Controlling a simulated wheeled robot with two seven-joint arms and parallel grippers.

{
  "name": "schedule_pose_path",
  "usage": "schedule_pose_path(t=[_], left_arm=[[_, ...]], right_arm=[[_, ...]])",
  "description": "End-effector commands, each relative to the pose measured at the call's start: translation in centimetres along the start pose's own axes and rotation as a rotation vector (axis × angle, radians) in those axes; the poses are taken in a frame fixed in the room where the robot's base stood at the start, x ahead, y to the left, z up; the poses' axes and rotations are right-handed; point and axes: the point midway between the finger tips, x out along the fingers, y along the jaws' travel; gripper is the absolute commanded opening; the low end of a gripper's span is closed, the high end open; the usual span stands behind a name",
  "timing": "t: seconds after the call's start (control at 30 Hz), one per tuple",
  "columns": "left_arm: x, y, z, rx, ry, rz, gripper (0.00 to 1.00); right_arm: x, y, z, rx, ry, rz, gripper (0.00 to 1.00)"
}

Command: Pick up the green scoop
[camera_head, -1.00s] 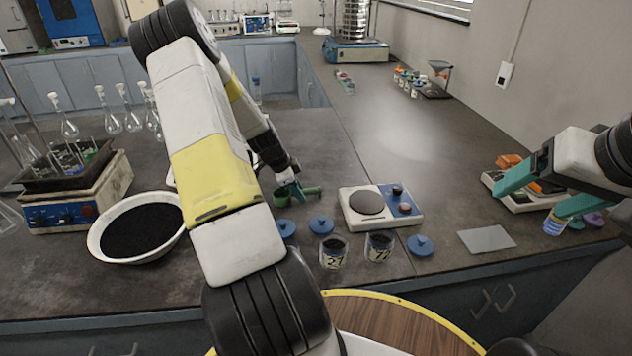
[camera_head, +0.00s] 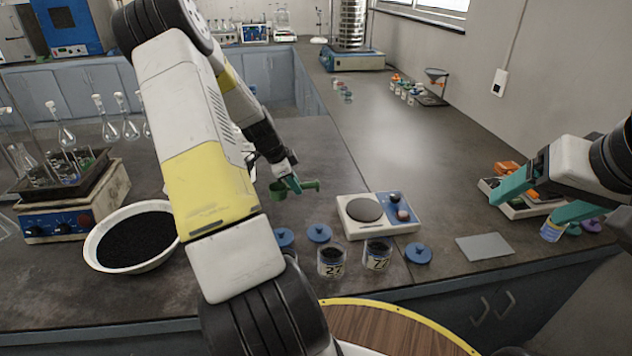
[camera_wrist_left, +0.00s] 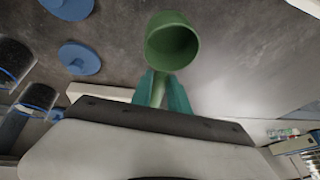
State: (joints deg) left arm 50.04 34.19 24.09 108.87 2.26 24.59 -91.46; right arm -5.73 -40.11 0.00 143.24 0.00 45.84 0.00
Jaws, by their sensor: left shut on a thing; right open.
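The green scoop (camera_head: 278,190) is in the middle of the bench in the head view, left of the balance. My left gripper (camera_head: 293,184) is shut on its handle, with the handle end sticking out to the right. In the left wrist view, the scoop's round cup (camera_wrist_left: 172,42) is beyond the teal fingers (camera_wrist_left: 163,92), which close on both sides of the handle. The scoop appears held just above the bench; the exact gap is hard to tell. My right gripper (camera_head: 536,207) is open and empty at the right, over the bench near a grey plate.
A balance (camera_head: 380,212) stands right of the scoop. Two labelled jars (camera_head: 332,262) and several blue lids (camera_head: 319,233) lie in front. A white bowl of black grains (camera_head: 133,238) is at the left. A flat grey plate (camera_head: 485,247) lies at the right.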

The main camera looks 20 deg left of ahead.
Motion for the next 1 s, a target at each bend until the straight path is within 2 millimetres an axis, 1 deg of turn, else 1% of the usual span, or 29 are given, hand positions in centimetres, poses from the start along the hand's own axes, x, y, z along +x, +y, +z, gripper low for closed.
schedule_pose_path(t=[0.03,0.07,0.1,0.27,0.5,0.6,0.7,0.83,1.0], left_arm=[[-1.1,-0.3,-0.4,0.001,-0.001,-0.006,0.0],[-1.6,-0.4,-0.6,0.001,-0.001,-0.005,0.0],[-1.8,0.1,0.6,-0.007,-0.002,-0.001,0.0],[-3.1,1.3,3.5,-0.009,-0.001,-0.001,0.0],[-5.7,3.5,8.8,-0.009,-0.002,-0.002,0.0],[-6.7,4.4,10.8,-0.009,-0.002,-0.002,0.0],[-7.4,5.1,12.4,-0.006,-0.001,-0.002,0.0],[-8.1,5.7,13.8,-0.004,0.0,-0.001,0.0],[-8.5,6.0,14.6,-0.001,0.0,-0.001,0.0]], right_arm=[[0.0,0.0,0.0,0.0,0.0,0.0,0.79],[0.0,0.0,0.0,0.0,0.0,0.0,0.79],[0.0,0.0,0.0,0.0,0.0,0.0,0.79],[0.0,0.0,0.0,0.0,0.0,0.0,0.79],[0.0,0.0,0.0,0.0,0.0,0.0,0.79],[0.0,0.0,0.0,0.0,0.0,0.0,0.79],[0.0,0.0,0.0,0.0,0.0,0.0,0.79],[0.0,0.0,0.0,0.0,0.0,0.0,0.79],[0.0,0.0,0.0,0.0,0.0,0.0,0.79]])
